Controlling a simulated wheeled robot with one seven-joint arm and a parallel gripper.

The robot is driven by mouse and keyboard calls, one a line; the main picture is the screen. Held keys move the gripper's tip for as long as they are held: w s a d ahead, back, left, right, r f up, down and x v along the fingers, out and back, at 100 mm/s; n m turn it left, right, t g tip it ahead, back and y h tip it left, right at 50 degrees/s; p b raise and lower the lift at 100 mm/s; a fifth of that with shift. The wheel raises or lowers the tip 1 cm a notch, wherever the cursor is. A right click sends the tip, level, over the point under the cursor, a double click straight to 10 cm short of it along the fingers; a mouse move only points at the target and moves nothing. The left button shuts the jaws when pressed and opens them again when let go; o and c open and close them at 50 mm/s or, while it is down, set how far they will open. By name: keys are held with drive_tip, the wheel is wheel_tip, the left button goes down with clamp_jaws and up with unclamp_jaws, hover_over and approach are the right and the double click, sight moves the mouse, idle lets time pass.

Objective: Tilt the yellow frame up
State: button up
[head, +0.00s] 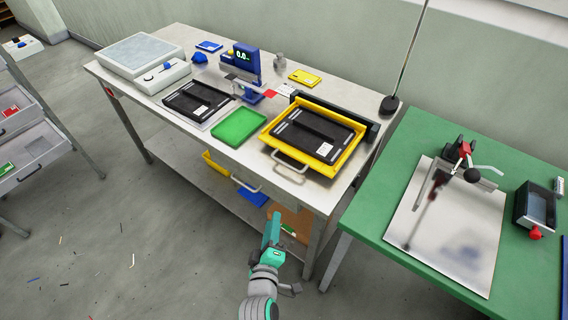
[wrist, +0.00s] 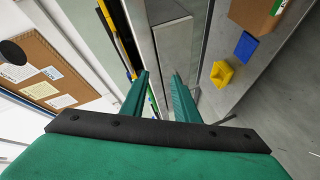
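The yellow frame (head: 297,157) lies flat at the right end of the steel workbench. A black tray (head: 316,132) with a white label sits inside it. A pale metal handle (head: 289,172) sticks out from its front edge, and a black bar (head: 348,117) runs along its back. My gripper (head: 272,226) is in front of the bench, below and to the left of the handle, apart from the frame. In the wrist view its two green fingers (wrist: 159,80) stand apart with nothing between them. A yellow strip shows past the left finger; I cannot tell if it is the frame.
A green tray (head: 239,125) and another black tray (head: 197,102) lie left of the frame. A lamp-like stand (head: 389,104) is behind its right corner. A green table (head: 376,215) adjoins on the right. Bins and a cardboard box (wrist: 257,14) sit on the lower shelf.

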sight(284, 163)
drive_tip(key=w+d+r+n+h, duration=0.1)
drive_tip(key=w+r+n+h, duration=0.15)
drive_tip(key=w+r, duration=0.55)
drive_tip(key=x, duration=0.8)
drive_tip(key=f+x, duration=0.1)
drive_tip(key=x, duration=0.3)
drive_tip(key=shift+w+a, duration=0.1)
drive_tip(key=shift+a, duration=0.1)
drive_tip(key=shift+c, duration=0.7)
clamp_jaws()
